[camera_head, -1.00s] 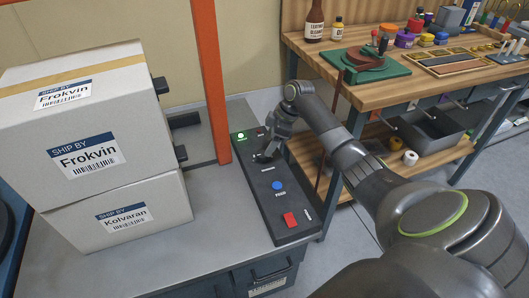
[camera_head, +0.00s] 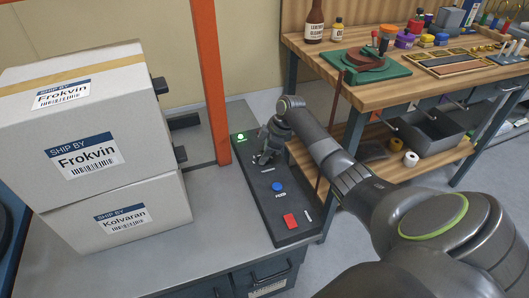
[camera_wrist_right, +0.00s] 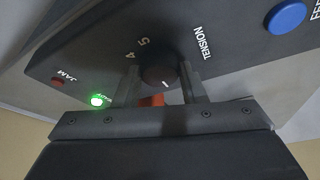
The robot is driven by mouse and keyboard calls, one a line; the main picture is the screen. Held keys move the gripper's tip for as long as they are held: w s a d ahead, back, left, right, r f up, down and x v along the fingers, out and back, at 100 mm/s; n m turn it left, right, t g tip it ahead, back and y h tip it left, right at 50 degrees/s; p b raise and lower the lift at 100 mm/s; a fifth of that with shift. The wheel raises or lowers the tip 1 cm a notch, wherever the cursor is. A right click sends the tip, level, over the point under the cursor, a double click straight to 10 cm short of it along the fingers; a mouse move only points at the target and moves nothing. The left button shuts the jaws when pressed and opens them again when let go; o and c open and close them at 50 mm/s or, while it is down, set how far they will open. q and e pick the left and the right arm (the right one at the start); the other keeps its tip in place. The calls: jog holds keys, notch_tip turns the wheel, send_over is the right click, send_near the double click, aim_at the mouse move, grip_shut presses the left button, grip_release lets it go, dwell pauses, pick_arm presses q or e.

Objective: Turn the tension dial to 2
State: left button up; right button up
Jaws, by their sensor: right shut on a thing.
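The tension dial (camera_wrist_right: 158,75) is a dark round knob on the black control panel (camera_head: 292,236), beside the printed word TENSION. In the right wrist view the numbers 4 and 5 show next to it, and a short white mark is on its near side. The other numbers are hidden, so I cannot tell the exact setting. My right gripper (camera_wrist_right: 160,82) is shut on the dial, one finger on each side. In the head view the right gripper (camera_head: 262,160) reaches down onto the panel's far part and hides the dial. My left gripper is not in view.
The panel also has a lit green lamp (camera_head: 241,136), a blue FEED button (camera_head: 278,187) and a red button (camera_head: 290,220). A red JAM lamp (camera_wrist_right: 57,82) shows too. A wooden workbench (camera_head: 400,80) is at right.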

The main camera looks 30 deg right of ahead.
jog(key=shift+r+m+p, duration=0.2)
jog(key=shift+m+p, duration=0.1)
jog(key=shift+p, duration=0.35)
jog(key=shift+c, duration=0.3)
jog(key=shift+r+p, duration=0.1)
jog(key=shift+p, duration=0.35)
jog(key=m+p, duration=0.2)
jog(key=p, duration=0.1)
jog(key=shift+s+a+r+t+h+p, duration=0.1)
jog(key=shift+t+h+p, duration=0.3)
jog(key=m+h+p, duration=0.1)
jog(key=m+p, duration=0.2)
jog(key=p, duration=0.1)
jog(key=shift+a+m+t+p, duration=0.1)
jog(key=shift+m+t+p, duration=0.2)
jog(key=shift+m, duration=0.1)
pick_arm(q)
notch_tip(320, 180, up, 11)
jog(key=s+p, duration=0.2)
jog(key=p, duration=0.1)
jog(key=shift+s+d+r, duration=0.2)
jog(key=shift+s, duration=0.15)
pick_arm(e)
jog(key=shift+f+m+t+h, duration=0.15)
jog(key=shift+m+h, duration=0.2)
jog(key=shift+m, duration=0.45)
jog(key=shift+f+m+t+h, duration=0.15)
jog(key=shift+m+h, duration=0.2)
jog(key=shift+m, duration=0.45)
